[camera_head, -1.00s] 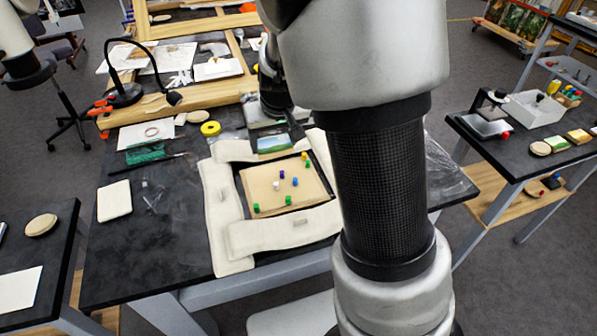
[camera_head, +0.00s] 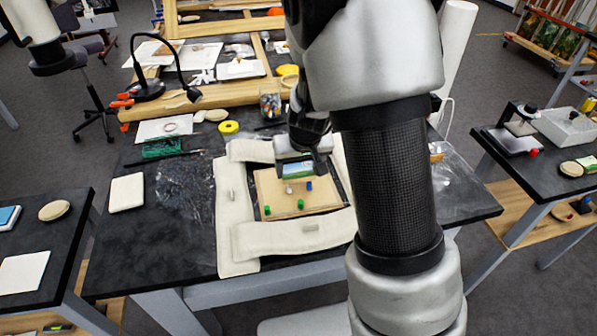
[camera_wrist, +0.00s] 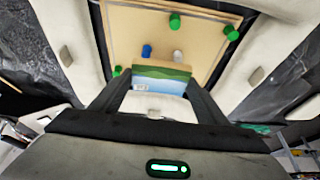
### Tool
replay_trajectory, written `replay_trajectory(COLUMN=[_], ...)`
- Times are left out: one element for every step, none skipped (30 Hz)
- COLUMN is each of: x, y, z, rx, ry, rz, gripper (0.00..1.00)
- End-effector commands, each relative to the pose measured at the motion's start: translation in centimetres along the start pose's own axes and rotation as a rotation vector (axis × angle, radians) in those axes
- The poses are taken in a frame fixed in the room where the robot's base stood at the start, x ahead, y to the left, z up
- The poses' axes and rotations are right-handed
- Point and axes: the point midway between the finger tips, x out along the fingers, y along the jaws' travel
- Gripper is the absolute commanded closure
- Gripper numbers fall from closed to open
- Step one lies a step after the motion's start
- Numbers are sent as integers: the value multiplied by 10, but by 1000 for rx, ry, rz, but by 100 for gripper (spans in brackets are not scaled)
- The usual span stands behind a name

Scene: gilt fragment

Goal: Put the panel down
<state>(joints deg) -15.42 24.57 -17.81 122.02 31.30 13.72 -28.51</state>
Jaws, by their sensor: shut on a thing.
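A small panel (camera_head: 298,170) with a painted green and blue landscape is held in my gripper (camera_head: 304,157). In the wrist view the panel (camera_wrist: 160,72) sits between the two fingers of my gripper (camera_wrist: 160,84), painted side partly showing. It is over the back part of a tan board (camera_head: 325,204) with coloured pegs. I cannot tell whether the panel touches the board or pegs. Green pegs (camera_head: 300,204), a blue peg (camera_head: 309,186) and a whitish peg (camera_head: 289,189) show; my gripper and the panel hide some of the board.
Cream padded bars (camera_head: 290,238) surround the board on the dark table (camera_head: 130,242). A black lamp (camera_head: 150,88), a yellow tape roll (camera_head: 229,127) and a white pad (camera_head: 127,192) stand behind and left. The table's left front is mostly clear. My arm covers the right side.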

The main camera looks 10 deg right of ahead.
Motion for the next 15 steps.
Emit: replay_trajectory(x=[7, 7, 7, 6, 6, 6, 6, 6, 7, 8, 9, 11, 11, 12, 13], y=[1, 0, 0, 0, 0, 0, 0, 0, 0, 0, 0, 0, 0, 0, 0], z=[3, 3, 3, 3, 2, 2, 2, 2, 3, 3, 4, 4, 5, 5, 5], rx=[2, 0, 0, -1, -1, -1, -1, -1, -1, -1, 0, 0, 0, 0, 1], ry=[-2, -1, 0, 0, 0, 0, 0, 0, 0, 0, 0, 0, 0, 0, 1], rz=[0, 0, 0, 0, 0, 0, 0, 0, 0, 0, 0, 0, 0, 0, 0], gripper=[54, 54, 54, 54, 54, 54, 54, 54, 54, 54, 54, 54, 54, 54, 54])
